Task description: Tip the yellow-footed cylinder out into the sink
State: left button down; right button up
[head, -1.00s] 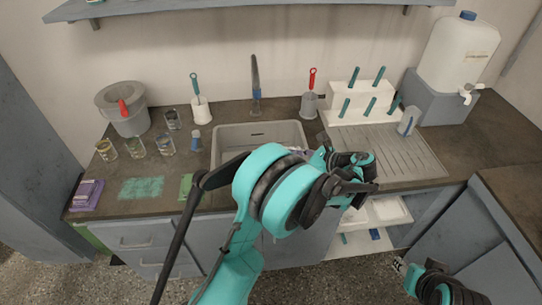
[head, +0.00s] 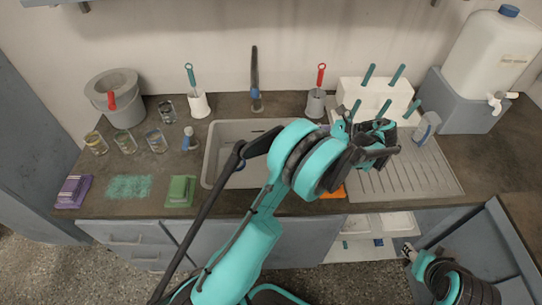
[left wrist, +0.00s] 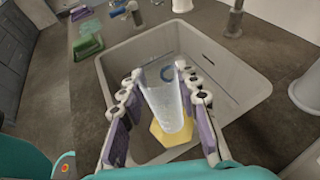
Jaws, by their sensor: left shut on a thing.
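In the left wrist view my left gripper (left wrist: 165,105) is shut on a clear cylinder (left wrist: 166,103) with a yellow foot (left wrist: 172,138). It holds the cylinder over the grey sink (left wrist: 262,88). The foot shows at the lower end of the clear body; I cannot tell its exact tilt or any contents. A blue ring shows by the other end. In the head view my left gripper (head: 378,143) is on the right of the sink (head: 209,160), and the cylinder is hidden by the arm. My right gripper (head: 410,252) is low at the right, its fingers unclear.
The tap (head: 256,85) stands behind the sink. The ribbed drainboard (head: 425,180) is on the right, with a peg rack (head: 375,93) and a white canister (head: 490,60) behind. Several glasses (head: 124,142), a green sponge (head: 181,190) and a bucket (head: 115,95) are on the left.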

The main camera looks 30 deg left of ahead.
pick_arm(q)
jog(key=shift+a+r+p, duration=0.1)
jog(key=shift+r+p, duration=0.05)
jog(key=shift+p, duration=0.15)
jog(key=shift+s+a+r+t+h+p, duration=0.15)
jog(key=shift+a+r+t+h+p, duration=0.2)
jog(key=shift+h+p, duration=0.45)
jog(key=shift+a+f+h+p, duration=0.1)
jog(key=shift+a+h+p, duration=0.2)
jog(key=shift+p, duration=0.4)
jog(key=shift+s+a+f+n+t+h+p, duration=0.15)
jog(key=shift+s+a+f+t+h+p, duration=0.2)
jog(key=shift+a+h+p, duration=0.6)
jog(key=shift+s+a+f+n+t+h+p, duration=0.15)
jog(key=shift+a+f+t+h+p, duration=0.3)
jog(key=shift+h+p, duration=0.95)
jog(key=shift+s+a+f+n+t+h+p, duration=0.1)
jog(key=shift+s+a+f+t+h+p, duration=0.15)
jog(key=shift+a+f+h+p, duration=0.85)
jog(key=shift+d+r+h, duration=0.3)
jog(key=shift+r+h, duration=0.4)
jog(key=shift+h, duration=0.05)
jog(key=shift+a+f+t+h+b, duration=0.15)
jog(key=shift+f+t+h+b, duration=0.35)
jog(key=shift+f+h, duration=0.8)
